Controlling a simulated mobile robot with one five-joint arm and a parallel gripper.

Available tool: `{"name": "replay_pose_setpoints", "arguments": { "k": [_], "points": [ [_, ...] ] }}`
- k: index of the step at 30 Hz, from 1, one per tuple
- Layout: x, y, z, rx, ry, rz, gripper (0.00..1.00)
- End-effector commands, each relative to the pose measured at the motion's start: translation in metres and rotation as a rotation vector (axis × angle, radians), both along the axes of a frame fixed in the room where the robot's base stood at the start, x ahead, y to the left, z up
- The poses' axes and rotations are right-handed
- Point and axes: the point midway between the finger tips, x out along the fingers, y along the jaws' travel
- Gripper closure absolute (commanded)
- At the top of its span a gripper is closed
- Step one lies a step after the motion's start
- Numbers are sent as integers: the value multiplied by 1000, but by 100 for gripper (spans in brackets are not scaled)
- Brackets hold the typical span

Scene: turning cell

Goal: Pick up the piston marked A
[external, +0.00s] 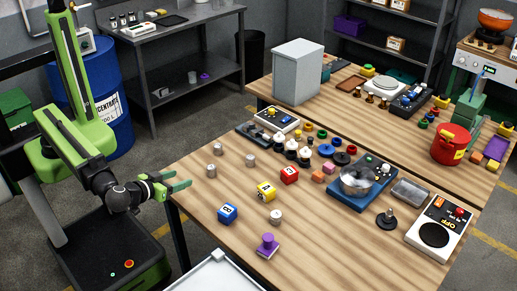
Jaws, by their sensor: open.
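Several small silver cylinders that look like pistons stand on the wooden table (330,235). One piston (211,171) is near the left edge, one (217,149) is behind it, and one (250,160) is to its right. Another silver cylinder (275,216) stands nearer the front, by the yellow cube. Their markings are too small to read, so I cannot tell which is A. My gripper (186,181) has green fingers, spread apart and empty. It is at the table's left edge, left of and apart from the pistons.
A blue cube (228,214), yellow cube (266,191) and red cube (289,175) with letters stand mid-table. A purple stamp-like piece (267,246) is at the front. A grey box (298,72) and a blue device with a metal bowl (358,182) stand farther off.

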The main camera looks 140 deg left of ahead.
Motion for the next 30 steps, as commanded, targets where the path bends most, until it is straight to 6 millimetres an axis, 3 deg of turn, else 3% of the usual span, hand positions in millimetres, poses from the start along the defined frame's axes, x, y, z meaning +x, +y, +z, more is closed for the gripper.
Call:
{"name": "replay_pose_setpoints", "arguments": {
  "k": [1, 8, 21, 30],
  "points": [
    [-1, 0, -8, -2, 1, 1, 42],
    [-3, 12, -13, -5, 2, 1, 42],
    [-17, 103, -51, -6, 3, 1, 42],
    [-19, 115, -53, -7, 3, -1, 42]
  ]
}}
